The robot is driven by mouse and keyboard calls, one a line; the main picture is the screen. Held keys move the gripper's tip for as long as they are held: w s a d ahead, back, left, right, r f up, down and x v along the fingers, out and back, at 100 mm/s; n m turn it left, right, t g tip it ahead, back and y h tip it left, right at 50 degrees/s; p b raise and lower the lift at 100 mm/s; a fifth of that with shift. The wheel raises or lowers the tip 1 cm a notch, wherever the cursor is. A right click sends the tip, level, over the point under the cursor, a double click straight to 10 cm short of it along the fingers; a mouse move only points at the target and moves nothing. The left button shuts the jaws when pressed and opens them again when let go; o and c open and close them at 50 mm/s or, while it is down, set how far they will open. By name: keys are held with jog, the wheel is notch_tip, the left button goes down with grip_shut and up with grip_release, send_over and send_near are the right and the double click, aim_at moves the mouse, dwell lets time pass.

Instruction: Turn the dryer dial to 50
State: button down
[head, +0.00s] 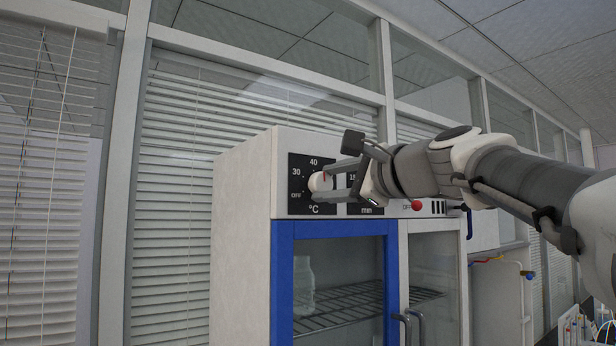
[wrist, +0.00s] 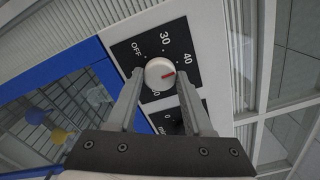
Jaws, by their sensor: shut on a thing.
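The dryer dial (wrist: 159,73) is a round white knob with a red pointer mark, set on a black panel marked OFF, 30 and 40. The red mark points right in that view, close to the 40 side. My gripper (wrist: 160,78) is shut on the dial, with one finger on each side. In the head view the dial (head: 318,182) sits between my two fingers (head: 322,183), on the upper left of the dryer's front, above the °C label.
A second black panel marked min (head: 372,209) lies right of the dial, partly hidden by my gripper. A red knob (head: 417,205) is farther right. Below is the dryer's blue-framed glass door (head: 283,285), closed, with a wire shelf inside.

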jog(key=m, duration=1.2)
jog(key=shift+m, duration=0.3)
jog(key=shift+f, duration=0.1)
dwell(0.3)
jog(key=shift+c, duration=1.5)
grip_release()
jog(key=b+v, duration=0.3)
jog(key=v, duration=1.4)
jog(key=shift+s, duration=0.2)
jog(key=shift+d, duration=0.15)
